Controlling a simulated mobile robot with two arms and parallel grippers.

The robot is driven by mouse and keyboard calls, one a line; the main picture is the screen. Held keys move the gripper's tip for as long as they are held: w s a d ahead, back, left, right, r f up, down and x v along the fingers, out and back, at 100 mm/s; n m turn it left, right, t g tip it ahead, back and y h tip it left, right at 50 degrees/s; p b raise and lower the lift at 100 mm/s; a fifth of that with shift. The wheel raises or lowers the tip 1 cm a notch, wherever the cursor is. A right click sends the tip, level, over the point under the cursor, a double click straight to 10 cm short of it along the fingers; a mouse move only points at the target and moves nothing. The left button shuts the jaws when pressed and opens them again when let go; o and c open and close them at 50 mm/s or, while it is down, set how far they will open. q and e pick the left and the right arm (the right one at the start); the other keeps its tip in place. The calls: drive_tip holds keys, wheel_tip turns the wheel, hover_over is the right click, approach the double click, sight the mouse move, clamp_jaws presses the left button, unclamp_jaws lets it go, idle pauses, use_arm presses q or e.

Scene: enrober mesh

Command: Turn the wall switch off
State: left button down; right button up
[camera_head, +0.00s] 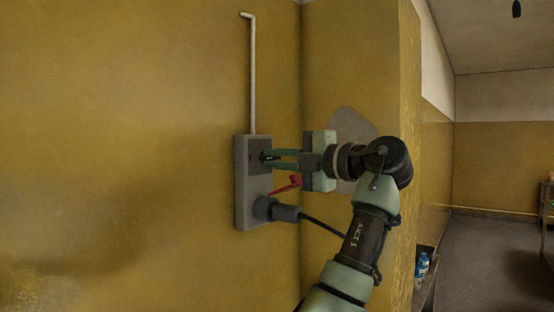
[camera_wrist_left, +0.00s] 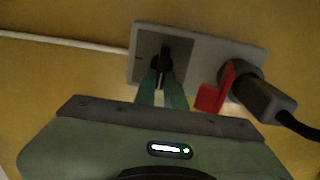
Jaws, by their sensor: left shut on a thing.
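The grey wall switch box (camera_head: 243,205) is fixed to the yellow wall. In the left wrist view the same box (camera_wrist_left: 205,50) shows a square switch plate with a black rotary knob (camera_wrist_left: 163,55) on it. My left gripper (camera_head: 266,158) reaches the upper part of the box from the right. In the left wrist view its green fingers (camera_wrist_left: 162,84) are closed on the black knob, one on each side. The fingers hide part of the knob, and I cannot read any marks for its setting. My right gripper is not in view.
A dark plug (camera_head: 286,213) with a black cable sits in the lower part of the box. A red piece (camera_head: 288,187) sticks out between plug and fingers. A pale conduit (camera_head: 252,75) rises from the box top. A wall corner stands just right.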

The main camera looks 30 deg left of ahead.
use_arm(q)
drive_tip(key=shift+r, duration=0.1)
drive_tip(key=c, duration=1.5)
unclamp_jaws()
drive_tip(key=shift+c, duration=0.2)
drive_tip(key=shift+o, duration=0.3)
drive_tip(key=shift+a, duration=0.15)
drive_tip(key=shift+d+f, duration=0.2)
drive_tip(key=shift+d, duration=0.2)
drive_tip(key=d+b, duration=0.2)
drive_tip(key=d, duration=0.5)
drive_tip(key=shift+s, duration=0.35)
drive_tip(key=shift+r, duration=0.1)
